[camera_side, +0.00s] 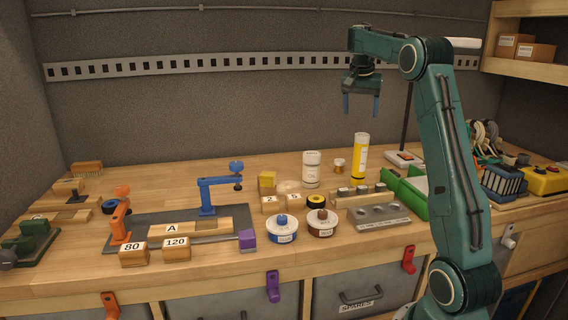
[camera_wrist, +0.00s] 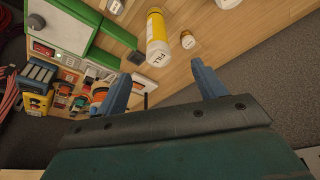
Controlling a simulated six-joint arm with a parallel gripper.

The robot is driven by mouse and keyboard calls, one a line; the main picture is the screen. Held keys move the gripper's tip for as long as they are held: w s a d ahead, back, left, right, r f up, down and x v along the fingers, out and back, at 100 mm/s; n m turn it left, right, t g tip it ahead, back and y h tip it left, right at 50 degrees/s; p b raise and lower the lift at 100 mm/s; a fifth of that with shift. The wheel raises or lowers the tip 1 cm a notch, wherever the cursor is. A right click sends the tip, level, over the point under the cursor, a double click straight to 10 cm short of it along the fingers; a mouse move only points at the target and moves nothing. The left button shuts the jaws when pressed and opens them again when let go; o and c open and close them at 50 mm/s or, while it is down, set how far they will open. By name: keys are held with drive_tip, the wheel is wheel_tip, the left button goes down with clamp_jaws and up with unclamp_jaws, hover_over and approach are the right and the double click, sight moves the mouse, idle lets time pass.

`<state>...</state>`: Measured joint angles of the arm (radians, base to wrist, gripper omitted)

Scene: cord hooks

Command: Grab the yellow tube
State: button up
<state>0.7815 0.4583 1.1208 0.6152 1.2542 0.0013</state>
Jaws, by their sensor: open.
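The yellow tube (camera_side: 360,158) stands upright toward the back of the bench in the side view, with a white cap and a white label band. In the wrist view the yellow tube (camera_wrist: 157,34) shows at the top middle, with its labelled end toward me. My gripper (camera_side: 361,105) hangs above the tube in the side view, with blue fingers pointing down. Its two fingers (camera_wrist: 162,88) are spread apart in the wrist view with nothing between them. The tube is apart from the fingers and lies beyond them in the wrist view.
A white bottle (camera_side: 311,170) and a small amber jar (camera_side: 339,166) stand left of the tube. A green box (camera_side: 405,192) and a thin dark post (camera_side: 407,118) are to its right. A rack with several capped vials (camera_side: 362,197) is in front.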

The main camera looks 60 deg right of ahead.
sight(364, 135)
drive_tip(key=shift+s+d+f+m, duration=0.2)
drive_tip(key=shift+d+f, duration=0.05)
drive_tip(key=shift+d, duration=0.35)
drive_tip(key=shift+s+d+f+m, duration=0.15)
drive_tip(key=shift+d+f+m, duration=0.1)
drive_tip(key=shift+d, duration=0.3)
drive_tip(key=shift+f, duration=0.1)
drive_tip(key=shift+x, duration=4.2)
drive_tip(key=shift+a, duration=0.1)
drive_tip(key=shift+f, duration=0.1)
drive_tip(key=shift+x, duration=2.55)
drive_tip(key=shift+w+a, duration=0.15)
drive_tip(key=shift+a, duration=0.05)
